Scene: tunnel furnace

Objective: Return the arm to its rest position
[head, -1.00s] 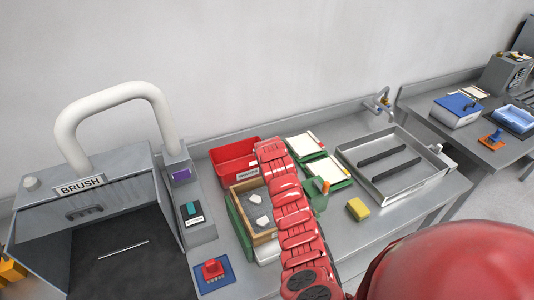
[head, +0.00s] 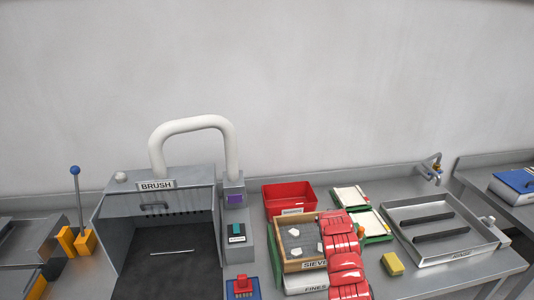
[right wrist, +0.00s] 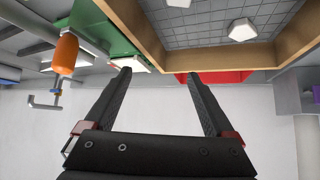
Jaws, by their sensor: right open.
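My red right arm (head: 347,262) comes up from the bottom of the head view and ends beside the right edge of the wooden sieve tray (head: 283,265), hiding part of it. Its fingers cannot be made out there. In the right wrist view my right gripper (right wrist: 158,78) is open, with two black fingers apart and nothing between them. The sieve tray's wooden frame (right wrist: 270,56) shows at the top of that view, beyond the fingertips, with a pale piece (right wrist: 242,30) on its grey mesh. My left gripper is not in view.
A red bin (head: 289,198) stands behind the sieve. Green-edged trays (head: 351,197), a yellow sponge (head: 393,264) and a metal tray (head: 480,257) lie to the right. The brush box (head: 157,203) stands left. An orange-handled tool (right wrist: 67,52) shows near the right gripper.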

